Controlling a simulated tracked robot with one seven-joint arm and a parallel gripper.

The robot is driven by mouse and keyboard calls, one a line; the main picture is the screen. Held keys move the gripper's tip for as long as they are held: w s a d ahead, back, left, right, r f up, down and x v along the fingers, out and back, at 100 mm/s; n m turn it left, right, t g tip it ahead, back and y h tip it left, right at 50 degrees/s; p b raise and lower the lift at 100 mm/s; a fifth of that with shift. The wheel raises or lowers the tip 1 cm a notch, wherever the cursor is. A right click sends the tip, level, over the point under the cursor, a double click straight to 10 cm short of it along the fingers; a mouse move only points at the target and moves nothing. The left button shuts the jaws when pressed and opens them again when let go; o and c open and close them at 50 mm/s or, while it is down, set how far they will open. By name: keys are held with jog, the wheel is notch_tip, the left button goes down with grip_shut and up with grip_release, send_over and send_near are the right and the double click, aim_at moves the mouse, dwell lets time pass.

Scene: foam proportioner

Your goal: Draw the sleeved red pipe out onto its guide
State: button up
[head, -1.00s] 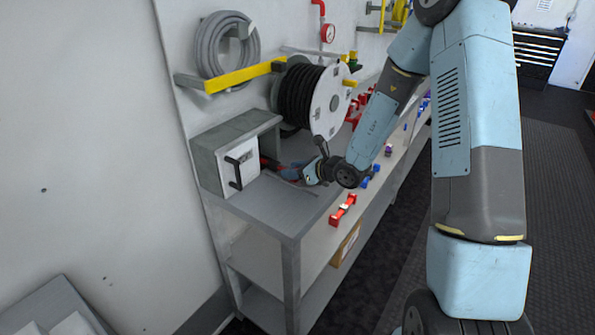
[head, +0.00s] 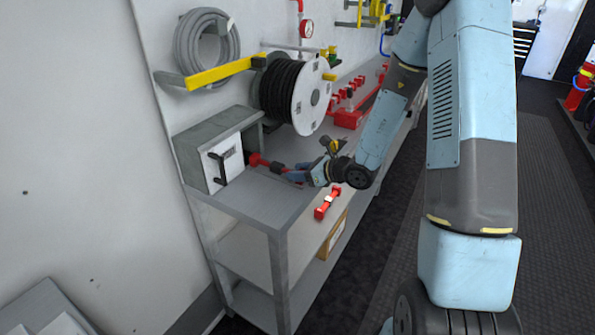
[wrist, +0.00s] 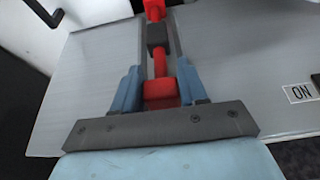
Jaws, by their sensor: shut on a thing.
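The red pipe (head: 274,166) lies above the grey bench top, beside the open side of the grey box. In the wrist view the red pipe (wrist: 160,62) runs away from me, with a dark sleeve (wrist: 157,33) around it and a wider red end nearest me. My gripper (head: 300,173) is shut on that near end, and its blue fingers (wrist: 160,90) stand on both sides of it. A grey guide (wrist: 172,40) shows as strips along the pipe's sides. The pipe's far end is cut off in the wrist view.
The grey box (head: 192,150) has a white front with a black handle. A black hose reel (head: 284,92) and a yellow bracket (head: 215,73) are on the wall behind. An ON label (wrist: 299,93) lies right of my gripper.

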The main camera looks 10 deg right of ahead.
jog(key=shift+s+d, duration=0.3)
jog(key=shift+d, duration=0.15)
jog(key=o, duration=1.2)
